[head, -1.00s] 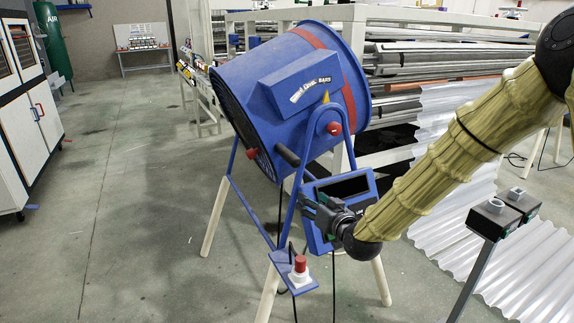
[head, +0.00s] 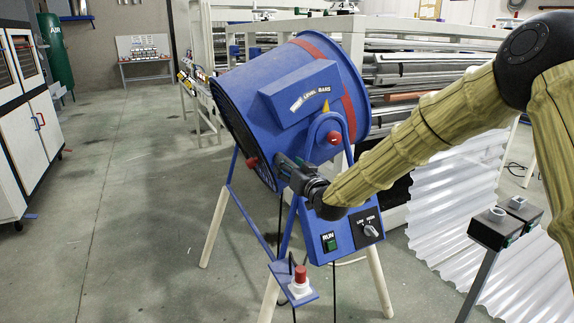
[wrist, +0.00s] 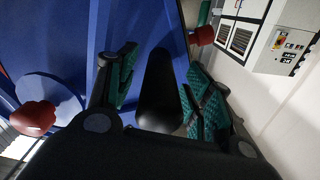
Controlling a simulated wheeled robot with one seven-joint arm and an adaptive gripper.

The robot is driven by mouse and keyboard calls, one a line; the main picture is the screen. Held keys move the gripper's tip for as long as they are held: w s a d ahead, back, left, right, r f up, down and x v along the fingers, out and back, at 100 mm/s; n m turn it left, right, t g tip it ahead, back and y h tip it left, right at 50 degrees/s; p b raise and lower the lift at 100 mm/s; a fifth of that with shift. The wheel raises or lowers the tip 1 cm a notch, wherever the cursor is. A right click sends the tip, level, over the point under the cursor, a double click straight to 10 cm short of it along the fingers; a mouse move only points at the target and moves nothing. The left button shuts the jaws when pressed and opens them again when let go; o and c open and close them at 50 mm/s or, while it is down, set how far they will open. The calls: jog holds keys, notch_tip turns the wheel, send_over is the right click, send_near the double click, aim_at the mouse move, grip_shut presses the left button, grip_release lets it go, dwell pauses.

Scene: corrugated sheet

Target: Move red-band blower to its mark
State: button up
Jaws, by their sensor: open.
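The blue blower drum (head: 265,85) with its red band (head: 350,80) hangs tilted in a blue stand with pale legs. A white label (head: 310,97) reading "LEVEL BARS" and a yellow pointer (head: 326,106) show on its side, above a red knob (head: 333,138). My gripper (head: 287,168) is at the drum's lower side and hides most of the handle in the head view. In the wrist view, the black handle (wrist: 160,95) stands between my open, green-padded fingers. I cannot tell whether either pad touches it.
A blue control box (head: 352,232) with a green RUN button and a dial sits below my arm. A red-topped button (head: 300,275) stands on a low bracket. Corrugated sheets (head: 450,210) and a black two-button post (head: 506,222) are at right. Open floor lies left.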

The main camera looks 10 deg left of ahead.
jog(key=shift+x, duration=0.8)
grip_shut()
